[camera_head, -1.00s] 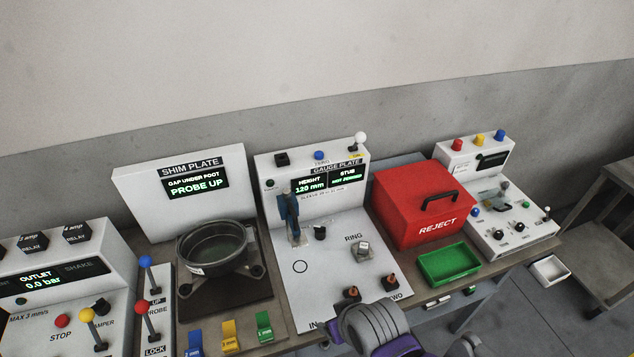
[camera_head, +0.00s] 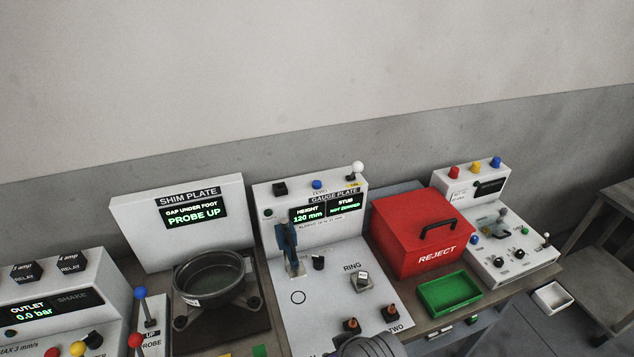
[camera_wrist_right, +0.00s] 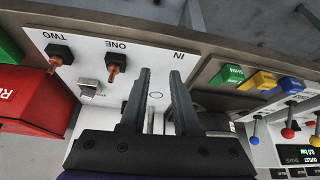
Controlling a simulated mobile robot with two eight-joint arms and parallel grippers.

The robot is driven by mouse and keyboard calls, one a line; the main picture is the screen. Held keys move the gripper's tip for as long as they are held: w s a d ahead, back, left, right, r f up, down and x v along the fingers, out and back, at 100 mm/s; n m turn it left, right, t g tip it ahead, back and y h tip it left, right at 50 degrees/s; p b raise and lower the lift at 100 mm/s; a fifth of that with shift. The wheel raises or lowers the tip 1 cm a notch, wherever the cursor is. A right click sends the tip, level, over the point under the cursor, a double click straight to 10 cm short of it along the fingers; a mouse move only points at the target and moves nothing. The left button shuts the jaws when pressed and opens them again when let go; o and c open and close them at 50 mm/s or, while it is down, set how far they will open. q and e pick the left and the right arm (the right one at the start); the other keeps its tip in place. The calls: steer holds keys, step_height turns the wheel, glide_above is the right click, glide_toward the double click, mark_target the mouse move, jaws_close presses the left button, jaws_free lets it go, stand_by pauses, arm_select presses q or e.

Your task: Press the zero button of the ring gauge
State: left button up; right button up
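The gauge plate (camera_head: 335,300) is a white station with a display reading HEIGHT 120 mm and STUB; the small green text under STUB is hard to read. A blue button (camera_head: 317,184) stands on top of its back panel, by a small label that looks like ZERO. A metal piece (camera_head: 360,281) sits by the word RING and also shows in the right wrist view (camera_wrist_right: 90,88). My right gripper (camera_wrist_right: 161,73) is open and empty over the plate, fingers apart. In the head view only part of my right arm shows at the bottom edge. My left gripper is not in view.
A blue upright clamp (camera_head: 288,245) rises from the plate. The red REJECT box (camera_head: 420,235) and green tray (camera_head: 449,293) are on the right, the shim plate (camera_head: 180,250) on the left.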

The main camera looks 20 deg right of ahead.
jaws_close()
stand_by(1.3)
